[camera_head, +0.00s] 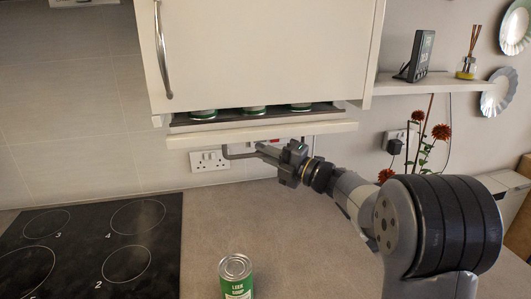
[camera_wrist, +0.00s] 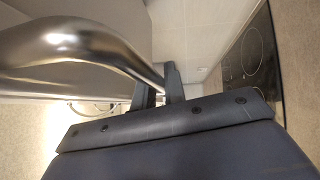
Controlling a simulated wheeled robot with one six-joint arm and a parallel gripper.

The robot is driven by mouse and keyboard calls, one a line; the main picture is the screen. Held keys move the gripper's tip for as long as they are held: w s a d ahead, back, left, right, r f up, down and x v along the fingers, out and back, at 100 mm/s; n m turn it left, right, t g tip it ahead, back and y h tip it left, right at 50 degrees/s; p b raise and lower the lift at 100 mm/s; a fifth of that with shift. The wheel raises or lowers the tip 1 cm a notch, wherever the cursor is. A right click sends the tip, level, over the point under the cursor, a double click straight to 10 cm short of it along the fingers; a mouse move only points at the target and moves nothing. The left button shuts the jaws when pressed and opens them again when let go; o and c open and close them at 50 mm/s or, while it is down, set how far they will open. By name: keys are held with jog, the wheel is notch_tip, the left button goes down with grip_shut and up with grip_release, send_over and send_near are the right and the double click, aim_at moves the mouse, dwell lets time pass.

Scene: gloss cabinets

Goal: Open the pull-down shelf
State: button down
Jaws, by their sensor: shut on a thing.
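The pull-down shelf (camera_head: 335,127) sits low under a white wall cabinet, its pale front strip just below the cabinet's lower edge. Several green-labelled cans stand on its dark tray (camera_head: 225,119), their upper parts hidden by the cabinet. A grey bar handle (camera_head: 228,154) hangs under the strip. My gripper (camera_head: 268,149) is shut on this handle below the shelf. In the wrist view the shiny metal handle (camera_wrist: 85,45) curves in from the left to my gripper's fingers (camera_wrist: 159,85). The exact grip spot is partly hidden by the fingers.
The wall cabinet (camera_head: 260,50) has its own vertical metal handle (camera_head: 162,50). A green soup can (camera_head: 236,278) stands on the counter (camera_head: 215,225) below. A black hob (camera_head: 95,245) lies at left. Wall sockets (camera_head: 208,160) are behind the shelf. A side shelf (camera_head: 440,84) is at right.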

notch_tip(320, 180, down, 18)
jog(key=b, duration=1.5)
jog(key=shift+f, duration=0.2)
jog(key=shift+r, duration=0.1)
jog(key=c, duration=1.5)
grip_release()
jog(key=v, duration=1)
jog(key=shift+s+d+b, duration=0.3)
jog(key=shift+d, duration=0.05)
jog(key=shift+w+a, duration=0.1)
jog(key=shift+a, duration=0.05)
